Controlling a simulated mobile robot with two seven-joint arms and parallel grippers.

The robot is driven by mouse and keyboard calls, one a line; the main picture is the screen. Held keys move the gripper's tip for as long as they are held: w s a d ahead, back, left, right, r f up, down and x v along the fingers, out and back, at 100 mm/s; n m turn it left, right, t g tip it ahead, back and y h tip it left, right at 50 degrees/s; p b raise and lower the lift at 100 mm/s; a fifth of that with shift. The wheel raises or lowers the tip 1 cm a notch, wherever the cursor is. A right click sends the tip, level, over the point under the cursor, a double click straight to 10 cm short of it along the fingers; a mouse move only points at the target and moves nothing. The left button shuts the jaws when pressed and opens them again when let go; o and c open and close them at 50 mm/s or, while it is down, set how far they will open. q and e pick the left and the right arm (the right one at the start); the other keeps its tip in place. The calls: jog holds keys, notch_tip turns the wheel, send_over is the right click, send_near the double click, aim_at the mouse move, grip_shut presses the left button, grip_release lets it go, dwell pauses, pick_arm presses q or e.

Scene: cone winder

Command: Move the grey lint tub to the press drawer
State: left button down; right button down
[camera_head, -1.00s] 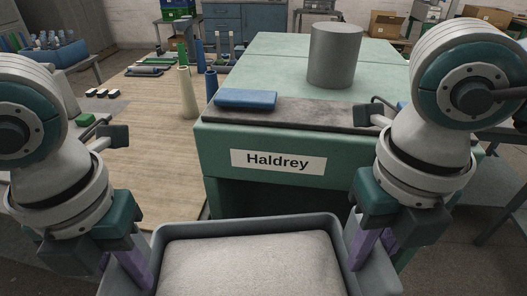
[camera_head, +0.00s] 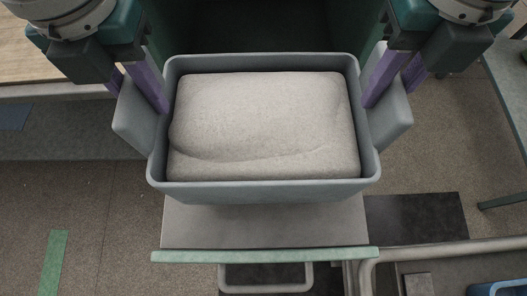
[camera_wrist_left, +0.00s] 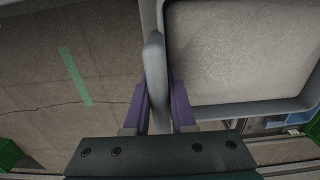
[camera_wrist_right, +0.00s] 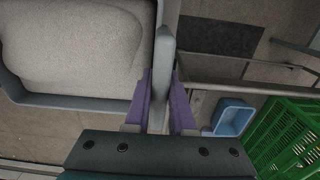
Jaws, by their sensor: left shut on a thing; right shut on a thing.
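The grey lint tub (camera_head: 265,187), filled with a pale grey lint mass (camera_head: 265,120), is in the middle of the head view and looks level. My left gripper (camera_head: 146,88) is shut on the tub's left side grip, which also shows between its purple fingers in the left wrist view (camera_wrist_left: 155,75). My right gripper (camera_head: 384,82) is shut on the right side grip, also seen in the right wrist view (camera_wrist_right: 164,75). The press drawer (camera_head: 265,225), a grey tray with a green front edge, shows below the tub in the picture. I cannot tell whether they touch.
A dark opening in the green press (camera_head: 240,25) lies beyond the tub. A wood-topped table (camera_head: 45,60) stands at the left. A metal rail (camera_head: 450,250) runs at lower right. The right wrist view shows a green crate (camera_wrist_right: 290,135) and a blue bin (camera_wrist_right: 232,118).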

aim_at(158, 117)
pick_arm(q)
jog(key=shift+a+f, duration=0.15)
jog(key=shift+f, duration=0.05)
pick_arm(e)
jog(key=shift+d+f, duration=0.1)
